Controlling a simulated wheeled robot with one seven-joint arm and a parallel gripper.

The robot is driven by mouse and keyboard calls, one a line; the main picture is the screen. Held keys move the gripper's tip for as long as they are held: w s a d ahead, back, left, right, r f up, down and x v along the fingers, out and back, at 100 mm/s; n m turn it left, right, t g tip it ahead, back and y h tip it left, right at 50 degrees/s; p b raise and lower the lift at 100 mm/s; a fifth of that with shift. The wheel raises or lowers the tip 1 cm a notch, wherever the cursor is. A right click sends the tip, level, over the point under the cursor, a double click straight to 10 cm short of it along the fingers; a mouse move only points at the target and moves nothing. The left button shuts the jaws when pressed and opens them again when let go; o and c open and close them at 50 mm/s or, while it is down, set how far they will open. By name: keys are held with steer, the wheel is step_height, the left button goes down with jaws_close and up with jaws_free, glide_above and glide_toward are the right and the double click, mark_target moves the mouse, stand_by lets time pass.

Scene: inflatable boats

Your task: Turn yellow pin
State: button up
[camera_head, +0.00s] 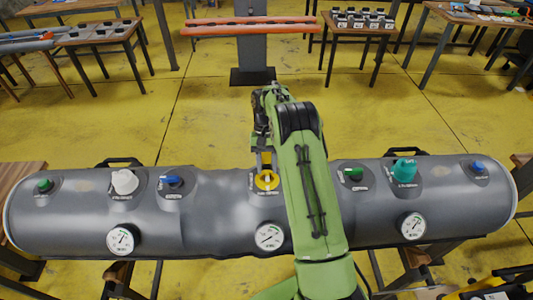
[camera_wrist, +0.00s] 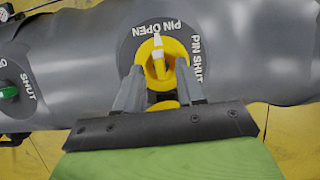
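The yellow pin (camera_wrist: 158,48) is a round knob with a raised grip bar on the grey inflatable tube (camera_head: 225,205). In the wrist view its white pointer is at the "PIN OPEN" label; "PIN SHUT" is printed to the right. The pin also shows in the head view (camera_head: 267,181), just below my fingers. My gripper (camera_wrist: 159,72) is open, with its two grey fingers spread to either side of the pin's near part. There seems to be a gap between the fingers and the bar; whether they touch the knob's rim I cannot tell.
On the tube are a white valve (camera_head: 124,181), a teal valve (camera_head: 404,170), blue and green knobs and several round gauges. My arm hides part of the tube right of the pin. Tables stand at the back, with open yellow floor between.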

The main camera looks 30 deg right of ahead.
steer(key=p+v, duration=0.2)
steer(key=v, duration=0.8)
steer(key=shift+w+r, duration=0.1)
steer(key=s+a+r+n+t+b, duration=0.1)
steer(key=s+a+r+t, duration=0.1)
steer(key=s+a+r, duration=0.3)
steer(key=s+a+r+n+t+h, duration=0.1)
steer(key=s+r, duration=0.1)
steer(key=r, duration=0.4)
steer(key=s+a+r+t+b, duration=0.1)
steer(key=s+a+r+t, duration=0.1)
steer(key=s+r, duration=0.3)
steer(key=s+a+f+n+t+b, duration=0.1)
steer(key=s+f+t, duration=0.1)
steer(key=s, duration=0.7)
steer(key=s+a+f+n+t+b, duration=0.1)
steer(key=s+a+f+t, duration=0.1)
steer(key=s, duration=0.8)
steer(key=shift+s+f+t+h, duration=0.25)
steer(key=shift+s+t+h, duration=0.05)
steer(key=shift+a, duration=0.15)
